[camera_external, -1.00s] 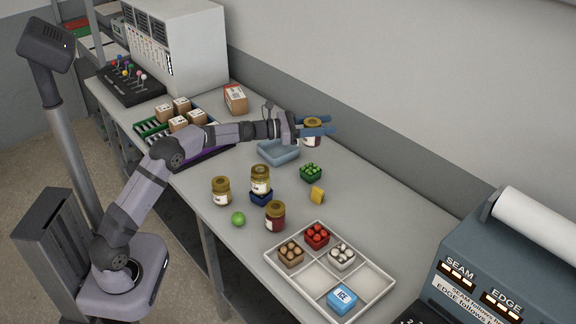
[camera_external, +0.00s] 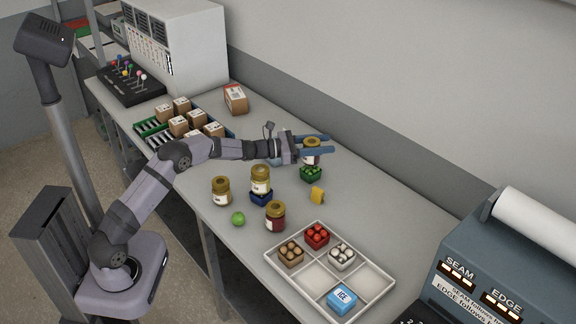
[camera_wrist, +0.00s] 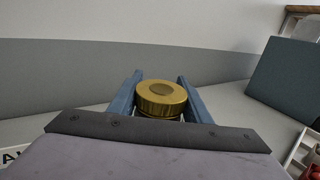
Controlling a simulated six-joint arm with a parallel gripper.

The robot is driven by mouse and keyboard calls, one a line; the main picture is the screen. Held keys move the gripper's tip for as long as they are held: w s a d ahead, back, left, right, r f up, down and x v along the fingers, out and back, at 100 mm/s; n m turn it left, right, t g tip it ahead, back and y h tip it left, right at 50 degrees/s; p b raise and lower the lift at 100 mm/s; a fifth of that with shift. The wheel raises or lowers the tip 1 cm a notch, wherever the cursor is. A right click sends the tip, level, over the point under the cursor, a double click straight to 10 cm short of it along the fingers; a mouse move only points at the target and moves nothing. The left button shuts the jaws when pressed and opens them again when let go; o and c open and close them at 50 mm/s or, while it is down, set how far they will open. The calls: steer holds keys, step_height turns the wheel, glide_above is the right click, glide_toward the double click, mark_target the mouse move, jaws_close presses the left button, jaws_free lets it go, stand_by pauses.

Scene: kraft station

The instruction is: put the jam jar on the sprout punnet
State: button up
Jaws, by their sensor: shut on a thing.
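My gripper (camera_external: 318,145) is shut on a gold-lidded jam jar (camera_external: 311,158), with one blue finger on each side. In the wrist view the jar's gold lid (camera_wrist: 161,93) sits between the two fingers. The jar is upright. The sprout punnet (camera_external: 311,175), a small green box with round green sprouts, stands on the bench directly below the jar in the external view. The jar's base overlaps the punnet's top there; I cannot tell whether they touch.
To the left stand a jar on a blue punnet (camera_external: 261,199), another pale jar (camera_external: 221,191), a red jar (camera_external: 275,216) and a green ball (camera_external: 238,219). A yellow piece (camera_external: 317,195) lies nearby. A white divided tray (camera_external: 379,290) holds punnets and an ice pack.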

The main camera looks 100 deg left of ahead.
steer(key=shift+f, duration=1.1)
steer(key=shift+f, duration=0.15)
steer(key=o, duration=0.9)
steer(key=shift+f, duration=0.15)
steer(key=o, duration=0.4)
steer(key=shift+o, duration=0.2)
